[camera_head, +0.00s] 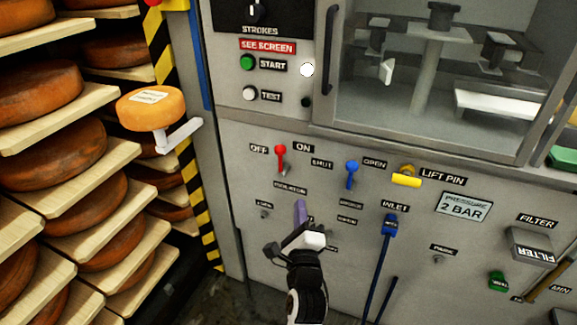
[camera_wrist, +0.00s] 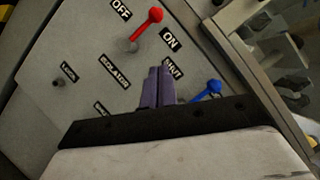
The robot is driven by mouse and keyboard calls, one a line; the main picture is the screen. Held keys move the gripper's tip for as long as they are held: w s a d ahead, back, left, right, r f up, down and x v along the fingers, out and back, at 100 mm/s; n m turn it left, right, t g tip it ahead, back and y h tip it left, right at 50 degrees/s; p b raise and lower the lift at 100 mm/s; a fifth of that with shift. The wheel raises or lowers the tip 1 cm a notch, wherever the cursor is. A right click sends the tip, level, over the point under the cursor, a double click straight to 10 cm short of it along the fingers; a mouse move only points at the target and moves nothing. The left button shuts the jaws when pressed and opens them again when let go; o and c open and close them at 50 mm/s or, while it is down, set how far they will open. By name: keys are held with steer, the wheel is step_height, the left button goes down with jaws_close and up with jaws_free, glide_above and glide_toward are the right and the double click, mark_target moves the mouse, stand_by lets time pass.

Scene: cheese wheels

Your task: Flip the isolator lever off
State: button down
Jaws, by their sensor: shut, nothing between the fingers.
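The isolator lever (camera_head: 281,154) is red and sits on the grey machine panel between the OFF label (camera_head: 258,148) on its left and the ON label (camera_head: 303,148) on its right.
A blue lever (camera_head: 351,174) with SHUT and OPEN labels is right of the red one; it shows near my fingers in the wrist view (camera_wrist: 207,90). A yellow lift pin handle (camera_head: 407,180) is farther right. Cheese shelves (camera_head: 70,165) stand left. A glass-fronted cabinet (camera_head: 430,90) is above.

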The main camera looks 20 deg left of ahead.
steer(key=s+a+r+p+x, duration=0.1)
steer(key=p+x, duration=0.3)
steer(key=x, duration=0.8)
steer(key=shift+w+a+r, duration=0.25)
steer(key=shift+w+a, duration=0.05)
steer(key=shift+a, duration=0.45)
steer(key=shift+r, duration=0.1)
